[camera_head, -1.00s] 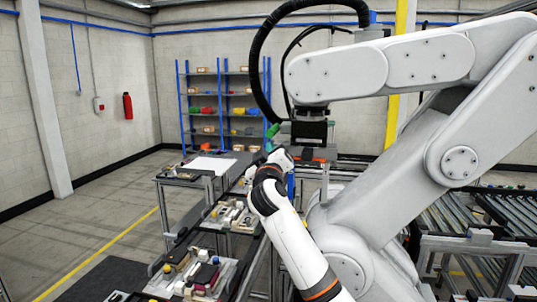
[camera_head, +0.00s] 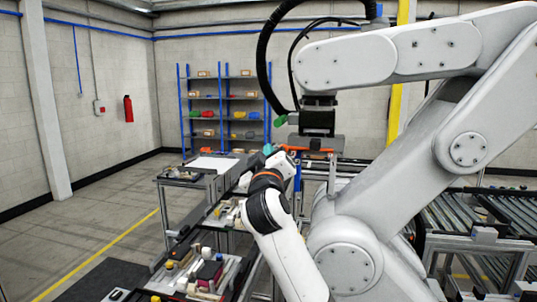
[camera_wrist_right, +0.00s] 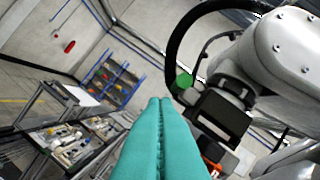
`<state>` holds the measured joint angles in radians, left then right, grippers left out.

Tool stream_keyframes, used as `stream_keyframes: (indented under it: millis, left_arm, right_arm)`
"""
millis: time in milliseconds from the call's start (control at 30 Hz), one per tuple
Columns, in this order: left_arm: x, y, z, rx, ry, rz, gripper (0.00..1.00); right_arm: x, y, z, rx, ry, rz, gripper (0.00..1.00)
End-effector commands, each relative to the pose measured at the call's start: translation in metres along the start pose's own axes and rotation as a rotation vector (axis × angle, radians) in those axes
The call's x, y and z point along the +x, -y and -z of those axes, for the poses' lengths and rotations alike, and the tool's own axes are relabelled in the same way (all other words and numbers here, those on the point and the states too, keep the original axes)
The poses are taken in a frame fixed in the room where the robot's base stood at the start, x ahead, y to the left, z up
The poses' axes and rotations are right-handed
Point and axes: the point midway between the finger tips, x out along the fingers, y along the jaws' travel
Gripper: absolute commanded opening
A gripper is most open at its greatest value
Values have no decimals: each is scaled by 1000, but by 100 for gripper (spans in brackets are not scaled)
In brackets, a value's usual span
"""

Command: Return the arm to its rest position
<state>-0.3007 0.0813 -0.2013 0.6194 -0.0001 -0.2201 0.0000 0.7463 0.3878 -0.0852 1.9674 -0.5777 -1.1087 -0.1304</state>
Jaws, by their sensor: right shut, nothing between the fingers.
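My right arm (camera_head: 282,245) comes up from the bottom middle of the head view, white with dark and orange bands at the wrist. Its gripper (camera_head: 268,149) points away from the camera and is small and partly hidden there. In the right wrist view its two teal fingers (camera_wrist_right: 160,104) lie together, with nothing between them. They point toward the blue shelf and the floor beyond. My left gripper is in neither view.
A large white industrial arm (camera_head: 385,175) stands close on the right, its black tool head (camera_head: 318,121) near my right gripper. Worktables (camera_head: 190,179) with parts line the left. A blue shelf (camera_head: 223,105) stands at the back. Open floor (camera_head: 95,222) lies far left.

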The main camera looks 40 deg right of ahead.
Motion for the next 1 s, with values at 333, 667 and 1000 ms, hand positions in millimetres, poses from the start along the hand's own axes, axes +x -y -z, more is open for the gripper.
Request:
stream_keyframes:
  millis: [333, 667, 1000]
  left_arm:
    - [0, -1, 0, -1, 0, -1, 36]
    - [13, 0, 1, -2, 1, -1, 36]
    - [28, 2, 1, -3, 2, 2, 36]
  right_arm:
    - [1, -2, 1, -1, -1, -3, 0]
    - [1, -138, 98, -87, -103, -248, 0]
    - [-75, -313, 276, -150, -290, -602, 0]
